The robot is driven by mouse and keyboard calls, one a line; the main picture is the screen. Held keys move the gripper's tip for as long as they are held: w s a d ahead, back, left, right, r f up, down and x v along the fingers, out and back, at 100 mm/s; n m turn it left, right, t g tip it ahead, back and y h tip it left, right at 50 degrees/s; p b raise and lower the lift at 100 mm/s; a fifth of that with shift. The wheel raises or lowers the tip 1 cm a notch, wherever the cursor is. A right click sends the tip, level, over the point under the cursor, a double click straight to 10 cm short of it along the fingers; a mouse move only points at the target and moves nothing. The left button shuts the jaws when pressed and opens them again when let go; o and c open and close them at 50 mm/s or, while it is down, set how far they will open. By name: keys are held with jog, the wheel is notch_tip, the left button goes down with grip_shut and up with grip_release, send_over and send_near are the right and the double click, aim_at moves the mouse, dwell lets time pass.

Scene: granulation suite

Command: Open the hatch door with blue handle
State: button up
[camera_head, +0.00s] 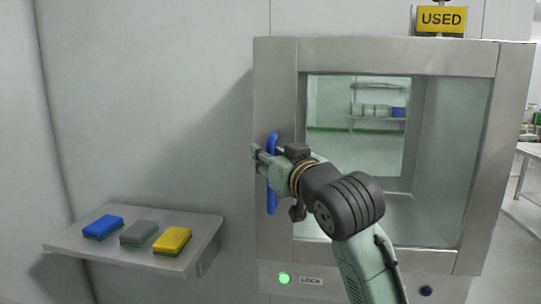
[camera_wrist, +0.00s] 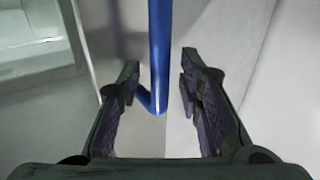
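The hatch door (camera_head: 277,90) is a steel-framed panel with a large window, and it looks closed. Its blue handle (camera_head: 271,203) is a vertical bar on the left side of the door, partly hidden by my gripper (camera_head: 259,160). In the wrist view the blue handle (camera_wrist: 158,45) runs down between the two dark fingers of my gripper (camera_wrist: 160,66), with its lower bend near the fingertips. The fingers are spread, with a visible gap on each side of the bar. My gripper is open and holds nothing.
A small shelf (camera_head: 205,247) at the left carries a blue sponge (camera_head: 102,226), a grey sponge (camera_head: 139,233) and a yellow sponge (camera_head: 172,240). A green light (camera_head: 284,279) glows beside a LOCK label (camera_head: 311,281) below the door. A yellow USED sign (camera_head: 440,20) stands above.

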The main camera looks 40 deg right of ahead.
grip_shut()
dwell(0.7)
